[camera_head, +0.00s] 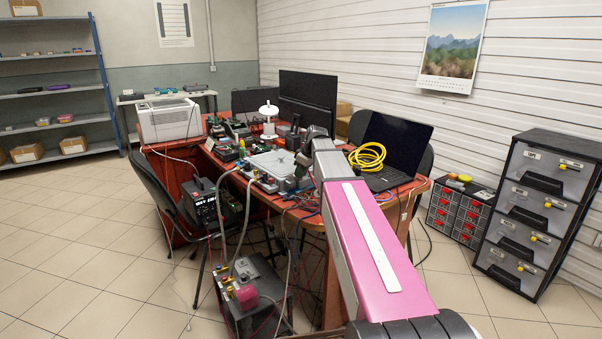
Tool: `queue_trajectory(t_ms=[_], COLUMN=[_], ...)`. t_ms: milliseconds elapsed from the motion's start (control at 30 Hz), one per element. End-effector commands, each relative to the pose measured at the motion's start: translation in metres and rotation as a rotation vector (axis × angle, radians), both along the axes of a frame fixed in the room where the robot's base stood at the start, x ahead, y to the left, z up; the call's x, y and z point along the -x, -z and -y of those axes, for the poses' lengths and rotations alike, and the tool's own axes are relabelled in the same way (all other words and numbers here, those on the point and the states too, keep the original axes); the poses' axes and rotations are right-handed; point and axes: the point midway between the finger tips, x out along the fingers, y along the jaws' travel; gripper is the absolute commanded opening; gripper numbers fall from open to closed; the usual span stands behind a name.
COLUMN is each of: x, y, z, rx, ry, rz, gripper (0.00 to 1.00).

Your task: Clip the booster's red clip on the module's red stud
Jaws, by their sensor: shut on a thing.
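My arm reaches over the red-brown table to my gripper (304,168), which is small and partly hidden by my own wrist. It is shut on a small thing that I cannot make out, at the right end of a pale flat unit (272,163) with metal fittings. This unit may be the module. A boxy unit (252,302) with a pink-red part and hoses stands low in front of the table. A black unit with a front panel (204,208) stands behind it. I cannot tell which is the booster. Neither the red clip nor the red stud can be made out.
Hoses and cables (243,215) hang from the table's front edge. A laptop (392,150), a yellow cable coil (367,157), a white spool stand (268,118) and monitors crowd the table (400,186). A chair (152,190) stands at left. The left floor is clear.

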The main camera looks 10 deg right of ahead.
Motion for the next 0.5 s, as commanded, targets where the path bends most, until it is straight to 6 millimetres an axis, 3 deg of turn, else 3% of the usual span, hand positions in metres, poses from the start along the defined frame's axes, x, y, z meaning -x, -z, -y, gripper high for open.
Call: queue_trajectory(t_ms=[467, 500], x=[0.0001, 0.0], y=[0.002, 0.0019], z=[0.0, 0.0], rx=[0.0, 0.0], ry=[0.0, 0.0], rz=[0.0, 0.0], gripper=[0.0, 0.26])
